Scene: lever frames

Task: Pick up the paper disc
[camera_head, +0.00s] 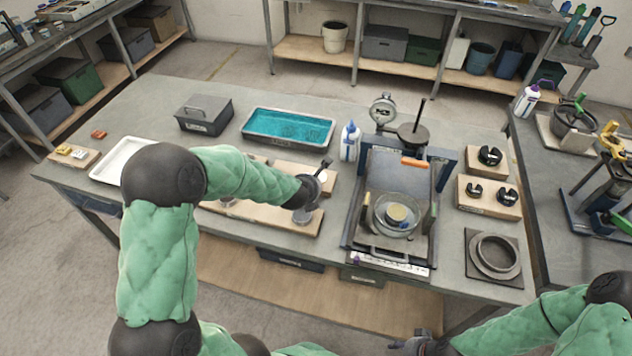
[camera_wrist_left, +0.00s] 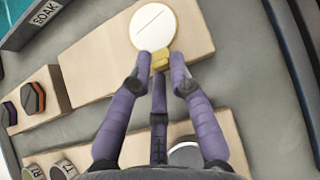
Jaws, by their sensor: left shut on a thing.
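In the left wrist view the paper disc (camera_wrist_left: 153,27) is a round white disc with a thin dark line across it and a small gold tab (camera_wrist_left: 160,59) at its near edge. My left gripper (camera_wrist_left: 160,62) is shut on this tab, with the disc just beyond the fingertips. The disc appears over a pale wooden block (camera_wrist_left: 95,62); I cannot tell whether it touches the block. In the head view my left gripper (camera_head: 324,166) is small and dark above the wooden boards. My right gripper (camera_head: 418,342) is at the bottom edge, partly cut off, its fingers unclear.
A blue liquid tray (camera_head: 290,127), a white bottle (camera_head: 349,142) and a dark grey box (camera_head: 204,114) stand behind my left gripper. To its right is a framed press with a glass bowl (camera_head: 397,216). Bare table lies in front of the ring on its square plate (camera_head: 494,256).

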